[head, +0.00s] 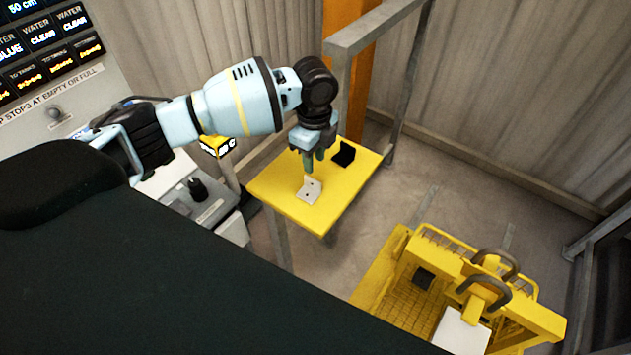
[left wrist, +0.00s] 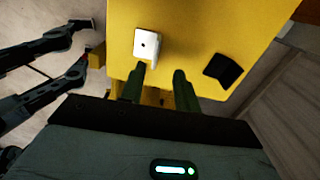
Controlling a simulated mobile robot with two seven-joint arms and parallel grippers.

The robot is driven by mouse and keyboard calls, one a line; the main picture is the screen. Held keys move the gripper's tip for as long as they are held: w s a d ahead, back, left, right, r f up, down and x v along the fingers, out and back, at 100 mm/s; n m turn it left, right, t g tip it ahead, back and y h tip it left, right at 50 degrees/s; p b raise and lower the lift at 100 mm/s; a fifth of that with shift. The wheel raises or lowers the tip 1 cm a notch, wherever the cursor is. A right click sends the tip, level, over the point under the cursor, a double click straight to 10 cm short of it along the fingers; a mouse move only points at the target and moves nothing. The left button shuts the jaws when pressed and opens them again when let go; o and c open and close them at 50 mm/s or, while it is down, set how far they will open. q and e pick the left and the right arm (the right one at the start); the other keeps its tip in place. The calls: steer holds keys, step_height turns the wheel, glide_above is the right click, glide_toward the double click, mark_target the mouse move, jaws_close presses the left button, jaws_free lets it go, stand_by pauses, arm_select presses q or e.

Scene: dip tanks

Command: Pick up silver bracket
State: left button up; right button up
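The silver bracket (head: 309,189) is a small pale L-shaped piece with a hole, on the yellow table (head: 270,187). In the left wrist view, the bracket (left wrist: 147,45) lies just beyond my fingertips, nearer the left one. My left gripper (head: 309,167) points down over the bracket in the head view. The left wrist view shows the gripper's two fingers (left wrist: 160,75) apart with nothing between them. Whether a fingertip touches the bracket I cannot tell. My right gripper is not in view.
A black bracket (head: 344,153) sits on the same table, to the right of the silver one. A grey metal frame (head: 370,32) and an orange post rise behind the table. A yellow basket-like rack (head: 440,247) with dark hooks stands lower right. A control panel (head: 60,70) is at left.

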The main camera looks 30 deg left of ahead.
mark_target(313, 179)
arm_select(q)
steer(key=shift+s+f, duration=0.35)
steer(key=shift+f, duration=0.15)
steer(key=shift+w+f, duration=0.15)
steer(key=shift+f, duration=0.65)
steer(key=shift+a+f, duration=0.1)
steer(key=shift+f, duration=2.45)
jaws_close()
